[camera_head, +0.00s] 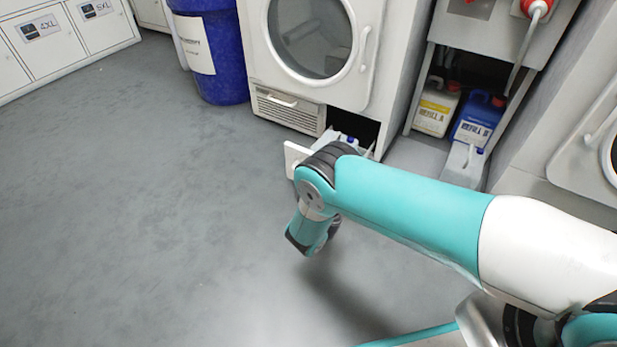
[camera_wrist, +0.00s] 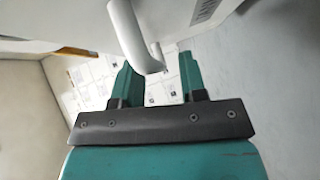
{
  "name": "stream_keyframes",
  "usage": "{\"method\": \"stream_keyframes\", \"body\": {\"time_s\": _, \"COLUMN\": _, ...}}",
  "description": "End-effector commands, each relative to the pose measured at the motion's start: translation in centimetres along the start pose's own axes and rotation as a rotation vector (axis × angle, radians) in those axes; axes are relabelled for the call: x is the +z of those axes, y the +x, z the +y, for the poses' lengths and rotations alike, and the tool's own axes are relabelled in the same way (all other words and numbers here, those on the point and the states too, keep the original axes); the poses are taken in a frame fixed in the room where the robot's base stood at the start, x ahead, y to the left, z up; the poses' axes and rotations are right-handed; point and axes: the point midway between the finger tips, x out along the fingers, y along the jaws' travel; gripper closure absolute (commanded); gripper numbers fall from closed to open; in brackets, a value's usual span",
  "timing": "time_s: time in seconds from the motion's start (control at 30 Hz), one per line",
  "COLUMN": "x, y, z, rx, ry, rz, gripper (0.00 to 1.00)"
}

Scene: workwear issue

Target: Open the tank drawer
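The tank drawer's white front panel (camera_head: 296,160) stands out from the dryer's base, away from the dark opening (camera_head: 357,126) at its lower right. Part of the drawer's inside, with something pale and blue in it, shows behind my arm; the rest is hidden. In the wrist view my gripper (camera_wrist: 158,78) is open, its two teal fingers apart. A white curved handle (camera_wrist: 130,32) comes down between them, its lower end near the fingertips. I cannot tell whether it touches either finger. The fingers cannot be made out in the head view.
The white dryer (camera_head: 258,50) has a round door and a vent grille (camera_head: 288,110). A blue bin (camera_head: 213,60) stands to its left. A yellow-labelled canister (camera_head: 436,107) and blue canister (camera_head: 478,118) stand under a shelf at right. The grey floor (camera_head: 150,200) at left is clear.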

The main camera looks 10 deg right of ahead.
Motion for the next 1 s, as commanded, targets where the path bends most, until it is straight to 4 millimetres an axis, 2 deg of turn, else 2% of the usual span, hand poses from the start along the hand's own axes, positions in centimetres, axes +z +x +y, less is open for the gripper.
{"method": "stream_keyframes", "body": {"time_s": 0.23, "x": 0.3, "y": 0.0, "z": 0.1, "rx": 0.001, "ry": 0.000, "rz": -0.007, "gripper": 0.62}}
{"method": "stream_keyframes", "body": {"time_s": 0.37, "x": 0.3, "y": -0.8, "z": 0.2, "rx": -0.002, "ry": -0.003, "rz": -0.008, "gripper": 0.62}}
{"method": "stream_keyframes", "body": {"time_s": 0.47, "x": 0.2, "y": -2.4, "z": 0.4, "rx": -0.004, "ry": -0.005, "rz": -0.006, "gripper": 0.62}}
{"method": "stream_keyframes", "body": {"time_s": 0.63, "x": 0.1, "y": -6.5, "z": 0.8, "rx": -0.004, "ry": -0.008, "rz": -0.003, "gripper": 0.62}}
{"method": "stream_keyframes", "body": {"time_s": 1.0, "x": 0.0, "y": -10.6, "z": 0.8, "rx": -0.002, "ry": -0.002, "rz": -0.002, "gripper": 0.62}}
